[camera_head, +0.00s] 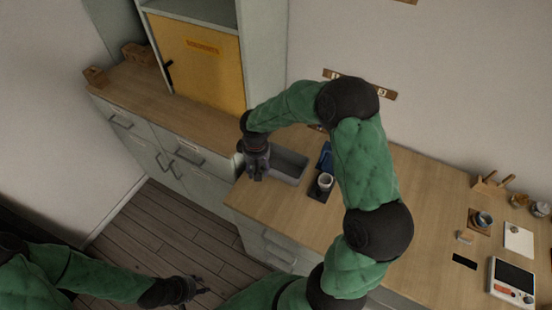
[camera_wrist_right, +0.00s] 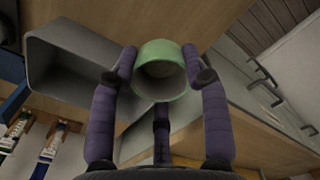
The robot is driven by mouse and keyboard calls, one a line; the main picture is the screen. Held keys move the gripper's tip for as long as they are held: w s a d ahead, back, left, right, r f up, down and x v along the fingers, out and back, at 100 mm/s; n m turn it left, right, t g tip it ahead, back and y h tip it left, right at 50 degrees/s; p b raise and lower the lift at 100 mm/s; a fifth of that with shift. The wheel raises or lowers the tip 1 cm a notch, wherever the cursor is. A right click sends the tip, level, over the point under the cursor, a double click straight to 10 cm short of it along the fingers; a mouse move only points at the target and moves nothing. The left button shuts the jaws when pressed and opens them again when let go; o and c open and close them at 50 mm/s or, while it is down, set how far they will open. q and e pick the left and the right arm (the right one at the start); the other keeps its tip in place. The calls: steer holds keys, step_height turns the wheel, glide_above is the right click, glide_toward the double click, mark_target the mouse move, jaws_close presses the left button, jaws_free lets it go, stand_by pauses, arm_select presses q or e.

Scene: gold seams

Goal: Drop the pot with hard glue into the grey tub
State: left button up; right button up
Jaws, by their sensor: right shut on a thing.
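A green pot (camera_wrist_right: 161,72) with an open, hollow mouth is held between the dark purple fingers of my right gripper in the right wrist view. My right gripper (camera_head: 256,167) is shut on it, at the left end of the grey tub in the head view. The grey tub (camera_head: 291,164) sits on the wooden worktop. In the wrist view the tub (camera_wrist_right: 38,82) lies just left of the pot, and the pot is outside its opening. What is in the pot cannot be seen. My left gripper (camera_head: 197,288) is empty and low over the floor, its fingers apart.
A white cup (camera_head: 325,181) on a dark mat stands right of the tub, with a blue item (camera_head: 325,157) behind. A yellow-doored cabinet (camera_head: 202,60) stands behind on the left. A screen device (camera_head: 514,281) and small jars are at far right.

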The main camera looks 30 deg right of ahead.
steer(key=d+r+n+p, duration=0.1)
steer(key=d+r+p, duration=0.15)
steer(key=d, duration=0.35)
steer(key=d+r+p, duration=0.2)
steer(key=d+p, duration=0.1)
steer(key=d, duration=0.4)
steer(key=shift+s+a+f+b, duration=0.1)
steer(key=shift+f+b, duration=0.9)
steer(key=shift+f, duration=0.55)
steer(key=shift+s+f+b, duration=0.1)
steer(key=shift+f+b, duration=0.9)
steer(key=shift+f, duration=0.55)
arm_select(q)
step_height(320, 180, up, 3)
steer(key=shift+a+f, duration=0.1)
arm_select(e)
steer(key=o, duration=0.8)
steer(key=shift+o, duration=0.2)
steer(key=shift+r, duration=0.1)
step_height(320, 180, up, 12)
